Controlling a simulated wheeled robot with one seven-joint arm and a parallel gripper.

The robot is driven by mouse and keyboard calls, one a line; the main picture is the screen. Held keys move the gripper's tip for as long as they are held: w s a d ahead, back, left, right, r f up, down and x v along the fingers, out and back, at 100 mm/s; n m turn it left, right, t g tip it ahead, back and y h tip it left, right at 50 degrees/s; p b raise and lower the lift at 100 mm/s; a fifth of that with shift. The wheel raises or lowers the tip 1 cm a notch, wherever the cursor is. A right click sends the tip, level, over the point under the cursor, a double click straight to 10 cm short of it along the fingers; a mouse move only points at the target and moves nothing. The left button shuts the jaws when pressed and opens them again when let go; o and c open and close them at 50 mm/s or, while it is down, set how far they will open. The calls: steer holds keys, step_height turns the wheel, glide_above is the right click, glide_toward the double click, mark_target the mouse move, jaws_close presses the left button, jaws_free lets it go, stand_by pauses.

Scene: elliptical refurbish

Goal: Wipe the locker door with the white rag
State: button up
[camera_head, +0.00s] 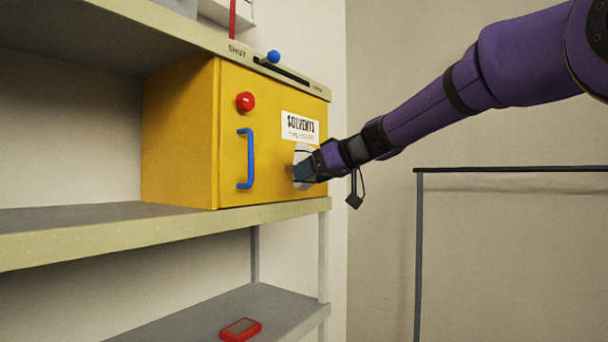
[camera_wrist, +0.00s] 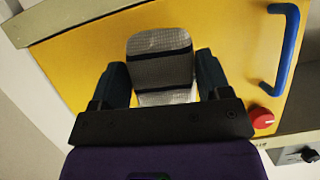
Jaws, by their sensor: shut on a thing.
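The yellow locker (camera_head: 180,135) stands on a shelf, and its door (camera_head: 265,165) is shut. The door has a blue handle (camera_head: 245,158), a red knob (camera_head: 245,101) and a "SOLVENTS" label (camera_head: 300,127). My gripper (camera_head: 304,168) is at the right part of the door, below the label. It is shut on the white rag (camera_head: 299,154), which is against or very near the door face. In the wrist view the rag (camera_wrist: 160,62), whitish with dark stripes, sits between the two fingers. The wrist view also shows the handle (camera_wrist: 284,48) and red knob (camera_wrist: 262,118) to the right.
A shelf board (camera_head: 240,56) with a slot and a blue knob (camera_head: 273,56) runs above the locker. The lower shelf (camera_head: 180,320) holds a red box-like device (camera_head: 240,329). A dark-railed frame (camera_head: 500,169) stands at right. The space right of the locker is open.

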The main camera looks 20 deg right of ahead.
steer(key=shift+s+d, duration=0.15)
steer(key=shift+s, duration=0.05)
steer(key=shift+s+d, duration=0.1)
steer(key=shift+s+d, duration=0.8)
steer(key=shift+s, duration=0.35)
steer(key=shift+w, duration=0.1)
steer(key=w+a, duration=0.4)
steer(key=w, duration=0.1)
steer(key=shift+w, duration=0.3)
steer(key=shift+w+a, duration=0.7)
steer(key=shift+w, duration=0.1)
stand_by(1.2)
steer(key=shift+f, duration=0.1)
